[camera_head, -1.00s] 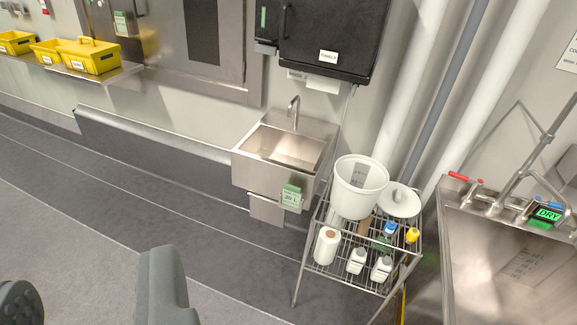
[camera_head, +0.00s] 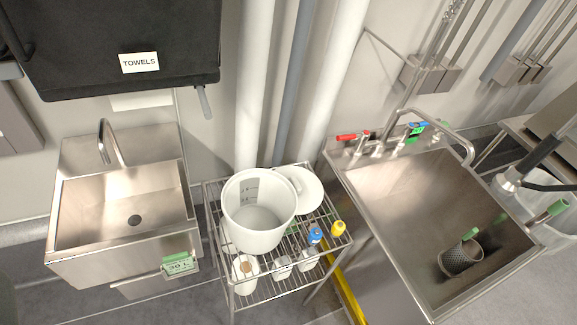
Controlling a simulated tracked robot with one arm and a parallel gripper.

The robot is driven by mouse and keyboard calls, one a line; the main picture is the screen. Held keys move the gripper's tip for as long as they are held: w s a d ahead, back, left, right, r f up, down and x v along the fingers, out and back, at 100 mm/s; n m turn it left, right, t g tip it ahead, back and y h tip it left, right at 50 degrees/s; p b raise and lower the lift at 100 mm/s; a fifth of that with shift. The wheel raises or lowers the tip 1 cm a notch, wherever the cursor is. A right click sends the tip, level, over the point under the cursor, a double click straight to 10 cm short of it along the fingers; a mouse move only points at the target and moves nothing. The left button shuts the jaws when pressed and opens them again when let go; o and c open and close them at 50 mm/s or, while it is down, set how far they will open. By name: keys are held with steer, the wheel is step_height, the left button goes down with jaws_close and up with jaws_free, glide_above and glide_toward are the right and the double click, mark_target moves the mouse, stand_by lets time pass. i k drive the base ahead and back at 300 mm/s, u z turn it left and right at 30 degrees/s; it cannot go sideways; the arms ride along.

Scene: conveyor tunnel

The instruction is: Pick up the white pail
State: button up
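The white pail (camera_head: 258,214) stands upright on the top shelf of a wire rack (camera_head: 292,262), between a small sink and a large sink. Its mouth is open, its inside looks empty, and grey marks show on its inner wall. A white round lid (camera_head: 303,188) is beside the pail, to the right and behind. My gripper is not in view, so its opening and what it holds cannot be seen.
A blue-capped bottle (camera_head: 315,237) and a yellow bottle (camera_head: 338,229) are right of the pail. White containers stand lower in the rack. The small sink (camera_head: 75,215) is left; the large sink (camera_head: 400,230) is right. Pipes (camera_head: 254,90) rise behind. A black towel box (camera_head: 130,45) hangs upper left.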

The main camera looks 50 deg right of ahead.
mark_target(258, 204)
steer(key=z, duration=0.25)
steer(key=i, duration=0.7)
steer(key=z, duration=0.4)
steer(key=k, duration=0.9)
steer(key=z, duration=0.2)
steer(key=i, duration=0.9)
steer(key=u, duration=0.1)
